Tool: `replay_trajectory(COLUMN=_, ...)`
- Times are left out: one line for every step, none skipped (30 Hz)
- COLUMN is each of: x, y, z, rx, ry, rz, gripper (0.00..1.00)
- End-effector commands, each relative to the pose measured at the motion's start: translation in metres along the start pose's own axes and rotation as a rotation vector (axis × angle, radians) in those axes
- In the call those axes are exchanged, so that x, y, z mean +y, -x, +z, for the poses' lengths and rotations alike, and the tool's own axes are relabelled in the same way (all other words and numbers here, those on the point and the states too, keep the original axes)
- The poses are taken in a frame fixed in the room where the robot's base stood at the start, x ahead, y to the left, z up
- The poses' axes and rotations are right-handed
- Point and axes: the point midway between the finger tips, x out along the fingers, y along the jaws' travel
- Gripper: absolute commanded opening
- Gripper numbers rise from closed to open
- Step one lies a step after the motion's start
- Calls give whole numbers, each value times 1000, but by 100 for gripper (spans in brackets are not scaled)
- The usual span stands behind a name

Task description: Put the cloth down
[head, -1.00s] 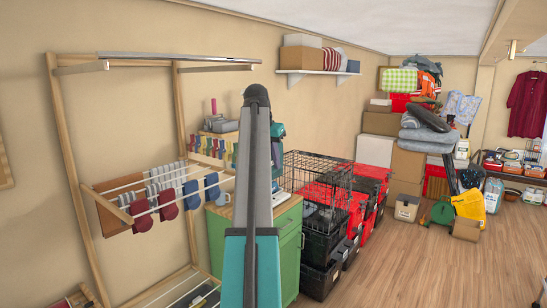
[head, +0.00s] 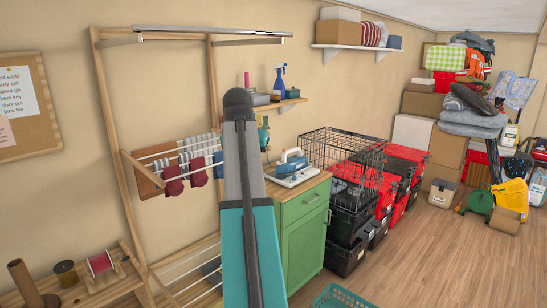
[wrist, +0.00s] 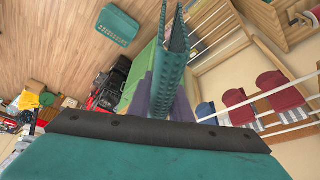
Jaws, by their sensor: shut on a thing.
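In the wrist view my gripper (wrist: 174,48) shows as two long teal perforated fingers, shut on a dark purple-grey cloth (wrist: 160,92). The cloth shows on both sides of the fingers; its lower part is hidden behind the dark bar of my wrist. In the head view my arm hides most of the gripper and the cloth. The gripper is held up in the air, between the drying rack (head: 160,150) and the green cabinet (head: 304,240).
An iron (head: 291,165) stands on the cabinet top. A teal basket (head: 340,297) sits on the floor, also seen in the wrist view (wrist: 118,25). Socks (head: 173,180) hang on the rack. A wire crate (head: 340,150) and red-lidded totes (head: 405,160) stand right.

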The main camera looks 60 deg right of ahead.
Motion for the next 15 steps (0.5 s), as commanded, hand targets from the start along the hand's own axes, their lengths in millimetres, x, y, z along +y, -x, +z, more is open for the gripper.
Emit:
replay_trajectory(x=-12, y=-1, z=18, rx=0, ry=32, rz=-13, gripper=0)
replay_trajectory(x=-20, y=-2, z=25, rx=0, ry=52, rz=-21, gripper=0)
replay_trajectory(x=-29, y=-2, z=35, rx=0, ry=77, rz=-31, gripper=0)
replay_trajectory(x=-37, y=-2, z=43, rx=0, ry=98, rz=-40, gripper=0)
replay_trajectory(x=-44, y=-3, z=51, rx=0, ry=117, rz=-48, gripper=0)
replay_trajectory(x=-55, y=-3, z=62, rx=1, ry=145, rz=-60, gripper=0)
replay_trajectory(x=-62, y=-4, z=70, rx=1, ry=166, rz=-68, gripper=0)
replay_trajectory(x=-70, y=-4, z=78, rx=1, ry=187, rz=-77, gripper=0)
replay_trajectory(x=-79, y=-4, z=88, rx=1, ry=213, rz=-87, gripper=0)
replay_trajectory(x=-86, y=-5, z=96, rx=1, ry=234, rz=-96, gripper=0)
replay_trajectory(x=-94, y=-5, z=104, rx=1, ry=253, rz=-103, gripper=0)
replay_trajectory(x=-103, y=-5, z=114, rx=1, ry=281, rz=-114, gripper=0)
replay_trajectory(x=-110, y=-6, z=122, rx=1, ry=300, rz=-122, gripper=0)
replay_trajectory(x=-117, y=-6, z=130, rx=1, ry=319, rz=-130, gripper=0)
replay_trajectory(x=-126, y=-6, z=140, rx=1, ry=345, rz=-141, gripper=0)
